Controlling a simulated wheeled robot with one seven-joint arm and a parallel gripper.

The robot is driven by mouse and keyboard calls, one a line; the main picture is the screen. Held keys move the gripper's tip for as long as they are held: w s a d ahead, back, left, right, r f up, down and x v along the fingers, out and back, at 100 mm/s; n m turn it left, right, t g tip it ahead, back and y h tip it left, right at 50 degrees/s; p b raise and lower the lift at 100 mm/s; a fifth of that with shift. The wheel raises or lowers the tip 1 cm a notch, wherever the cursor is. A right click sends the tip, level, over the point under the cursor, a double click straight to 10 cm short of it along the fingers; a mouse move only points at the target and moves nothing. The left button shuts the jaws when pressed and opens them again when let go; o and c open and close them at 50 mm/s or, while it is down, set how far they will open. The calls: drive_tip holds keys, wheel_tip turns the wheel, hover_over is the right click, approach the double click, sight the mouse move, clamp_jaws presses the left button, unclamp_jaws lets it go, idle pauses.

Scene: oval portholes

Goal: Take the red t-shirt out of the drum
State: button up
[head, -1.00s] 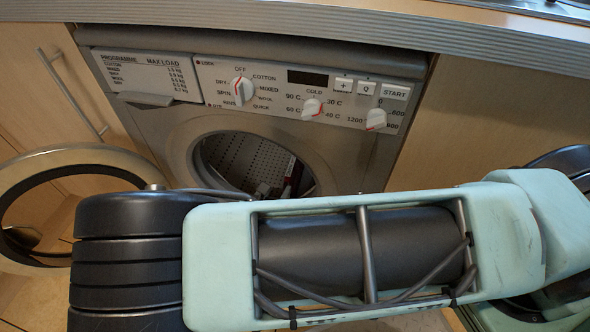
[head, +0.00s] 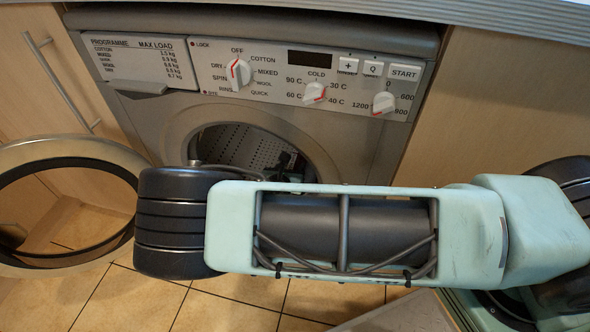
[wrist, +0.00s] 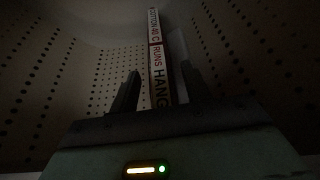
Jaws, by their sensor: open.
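The washing machine drum (head: 240,146) is open, and its perforated wall (wrist: 235,60) fills the dark wrist view. My gripper (wrist: 158,75) is inside the drum with its two dark fingers apart. Between the fingers, or just beyond them, stands a narrow upright strip (wrist: 157,60) with white labels and red and dark lettering, including "COTTON" and "RUNS HANG". I cannot tell whether the strip is part of the red t-shirt or whether the fingers touch it. No clear red cloth shows. In the head view, my arm covers the lower part of the drum opening.
The round door (head: 68,160) is swung open to the left. The grey machine front (head: 170,125) and drum rim (head: 325,160) surround the opening. Wooden cupboards (head: 490,95) flank the machine, and a worktop (head: 300,8) runs above. Tiled floor (head: 125,300) lies below.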

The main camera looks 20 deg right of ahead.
drive_tip(key=shift+w+d, duration=0.1)
drive_tip(key=shift+w, duration=0.05)
clamp_jaws()
drive_tip(key=shift+r, duration=0.2)
drive_tip(key=shift+r+p, duration=0.65)
drive_tip(key=shift+p, duration=0.2)
drive_tip(key=shift+f, duration=0.1)
drive_tip(key=shift+s+f+b, duration=0.1)
drive_tip(key=shift+s+b, duration=0.1)
drive_tip(key=shift+b, duration=0.3)
